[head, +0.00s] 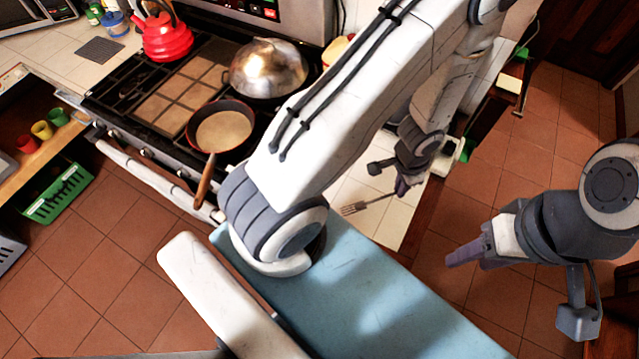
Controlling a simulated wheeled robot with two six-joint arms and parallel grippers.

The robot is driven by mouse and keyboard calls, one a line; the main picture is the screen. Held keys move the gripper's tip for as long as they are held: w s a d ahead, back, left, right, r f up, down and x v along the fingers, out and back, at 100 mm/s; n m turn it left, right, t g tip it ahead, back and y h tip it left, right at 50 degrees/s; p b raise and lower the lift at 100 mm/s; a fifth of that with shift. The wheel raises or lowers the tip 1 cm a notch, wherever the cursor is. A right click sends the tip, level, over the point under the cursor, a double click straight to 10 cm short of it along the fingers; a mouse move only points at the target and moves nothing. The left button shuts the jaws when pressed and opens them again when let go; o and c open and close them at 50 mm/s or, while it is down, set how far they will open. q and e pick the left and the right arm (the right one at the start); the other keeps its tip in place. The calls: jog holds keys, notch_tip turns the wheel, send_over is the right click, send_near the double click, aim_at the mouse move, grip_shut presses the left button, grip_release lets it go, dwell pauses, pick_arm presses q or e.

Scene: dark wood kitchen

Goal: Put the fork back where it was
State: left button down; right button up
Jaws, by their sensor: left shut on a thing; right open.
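The fork (368,204) is a metal fork over the white tiled counter (388,232), with its tines pointing left. My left gripper (402,188) is shut on the handle end of the fork. I cannot tell whether the fork touches the counter or is held just above it. My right gripper (462,256) is open and empty, out over the tiled floor at the right.
My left arm's links hide part of the counter and stove. A frying pan (208,135), a domed silver lid (268,68) and a red kettle (165,38) are on the stove. A green crate (58,195) is at the left. The floor at right is clear.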

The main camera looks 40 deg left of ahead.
pick_arm(q)
jog(key=s+a+f+g+b, duration=0.1)
jog(key=a+f+b, duration=0.1)
jog(key=a, duration=0.1)
send_over(358, 186)
notch_tip(358, 186, down, 5)
jog(key=shift+w+r+b, duration=0.1)
jog(key=shift+b, duration=0.35)
notch_tip(358, 186, down, 4)
jog(key=b, duration=0.4)
jog(key=c, duration=1)
grip_release()
